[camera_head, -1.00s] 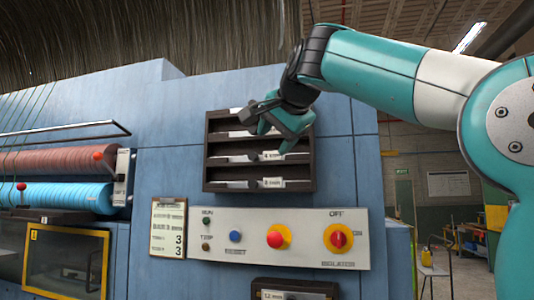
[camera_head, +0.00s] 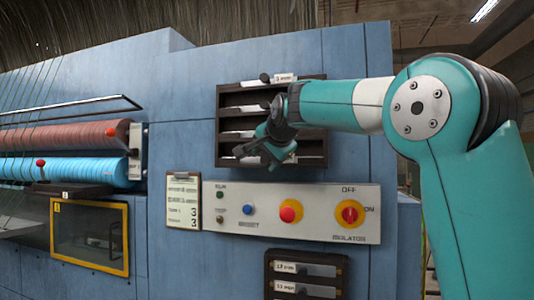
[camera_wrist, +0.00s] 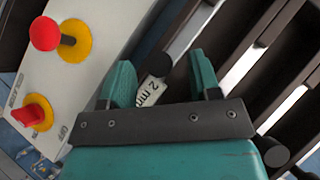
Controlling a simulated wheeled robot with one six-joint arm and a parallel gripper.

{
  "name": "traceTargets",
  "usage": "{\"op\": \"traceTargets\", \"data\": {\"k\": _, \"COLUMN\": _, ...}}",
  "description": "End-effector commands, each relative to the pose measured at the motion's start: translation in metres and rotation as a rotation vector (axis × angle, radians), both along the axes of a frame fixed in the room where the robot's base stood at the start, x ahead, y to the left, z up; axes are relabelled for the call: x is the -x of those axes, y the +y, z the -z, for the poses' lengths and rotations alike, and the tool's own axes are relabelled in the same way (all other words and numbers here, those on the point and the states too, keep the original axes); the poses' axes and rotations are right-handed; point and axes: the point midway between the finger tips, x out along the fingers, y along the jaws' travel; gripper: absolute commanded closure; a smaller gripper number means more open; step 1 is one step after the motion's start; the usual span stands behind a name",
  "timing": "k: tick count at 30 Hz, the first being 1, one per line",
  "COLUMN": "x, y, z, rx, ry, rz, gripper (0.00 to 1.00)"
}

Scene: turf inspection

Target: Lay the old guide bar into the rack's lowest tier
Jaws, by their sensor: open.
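The dark rack (camera_head: 221,120) hangs on the blue machine wall in the head view, with pale bars lying in its tiers. My gripper (camera_head: 268,152) is in front of its lower part and hides some of it. In the wrist view my gripper (camera_wrist: 160,85) is open. A bar with a black knob (camera_wrist: 156,67) and a white label (camera_wrist: 151,92), seemingly reading 2 mm, shows between its fingers. This bar appears to lie in the lowest tier, nearest the control panel. Which bar is the old guide bar I cannot tell.
A control panel (camera_head: 260,229) with a red button and a red-yellow isolator knob (camera_head: 350,213) sits just below the rack. A second dark rack (camera_head: 304,272) with labelled bars is lower down. A clipboard (camera_head: 183,200) hangs left of the panel.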

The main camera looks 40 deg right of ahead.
Motion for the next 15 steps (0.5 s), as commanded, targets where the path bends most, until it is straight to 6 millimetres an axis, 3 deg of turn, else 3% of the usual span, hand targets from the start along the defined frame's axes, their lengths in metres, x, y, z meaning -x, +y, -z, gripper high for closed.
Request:
{"op": "traceTargets", "data": {"k": 9, "x": -0.0019, "y": -0.0006, "z": 0.0016, "rx": 0.0, "ry": 0.0, "rz": 0.0, "gripper": 0.45}}
{"op": "traceTargets", "data": {"k": 15, "x": -0.0018, "y": -0.0006, "z": 0.0015, "rx": 0.001, "ry": 0.0, "rz": -0.001, "gripper": 0.91}}
